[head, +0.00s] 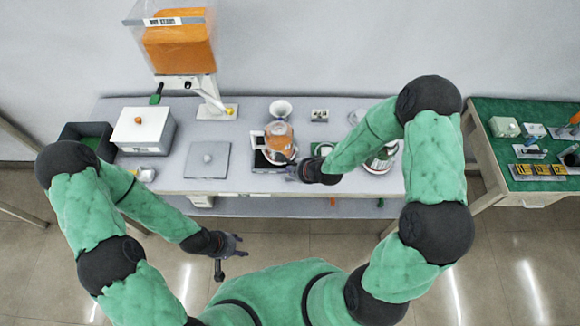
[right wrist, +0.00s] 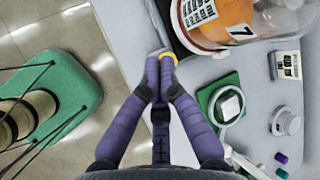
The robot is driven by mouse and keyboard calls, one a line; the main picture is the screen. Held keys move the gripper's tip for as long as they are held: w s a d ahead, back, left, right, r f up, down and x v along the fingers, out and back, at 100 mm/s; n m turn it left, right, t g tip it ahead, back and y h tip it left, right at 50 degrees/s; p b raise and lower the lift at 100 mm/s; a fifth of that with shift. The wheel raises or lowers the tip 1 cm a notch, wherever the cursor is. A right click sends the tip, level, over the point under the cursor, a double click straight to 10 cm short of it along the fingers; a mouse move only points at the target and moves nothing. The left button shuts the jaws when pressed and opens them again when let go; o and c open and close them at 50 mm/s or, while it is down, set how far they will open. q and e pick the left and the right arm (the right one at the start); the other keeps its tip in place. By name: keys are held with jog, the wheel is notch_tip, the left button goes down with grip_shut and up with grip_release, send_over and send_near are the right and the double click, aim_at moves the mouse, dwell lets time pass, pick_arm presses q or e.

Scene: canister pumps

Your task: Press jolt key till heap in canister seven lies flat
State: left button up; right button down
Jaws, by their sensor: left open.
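Canister seven (right wrist: 262,22) is a clear vessel with orange contents and a "7" label; in the head view the canister (head: 279,137) stands on a dark base at mid-table. The vessel runs out of the wrist frame, and I cannot tell clearly how level the heap is. A yellow key (right wrist: 169,56) shows at the base's near end, partly hidden by my fingertips. My right gripper (right wrist: 160,60) has its fingers together at the key; whether they touch it I cannot tell. It also shows in the head view (head: 293,172). My left gripper (head: 236,245) is open and empty before the table.
An orange-filled hopper (head: 180,45) stands at the back left. A white-lidded box (head: 143,128) and a grey lidded plate (head: 206,160) lie left of the canister. A green pad (right wrist: 224,98), a knob (right wrist: 285,121) and a small labelled box (right wrist: 286,65) sit close by.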

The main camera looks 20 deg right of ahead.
jog(key=w+r+m+t+p, duration=0.1)
jog(key=w+r+m, duration=0.2)
jog(key=r, duration=0.2)
jog(key=shift+d+r+m, duration=0.15)
jog(key=shift+d+m, duration=0.25)
jog(key=shift+d, duration=0.05)
jog(key=shift+w, duration=0.1)
notch_tip(320, 180, down, 7)
jog(key=b, duration=0.6)
jog(key=shift+f+b, duration=0.5)
jog(key=shift+f, duration=0.45)
jog(key=shift+f, duration=0.1)
dwell(0.3)
jog(key=shift+f+t, duration=0.3)
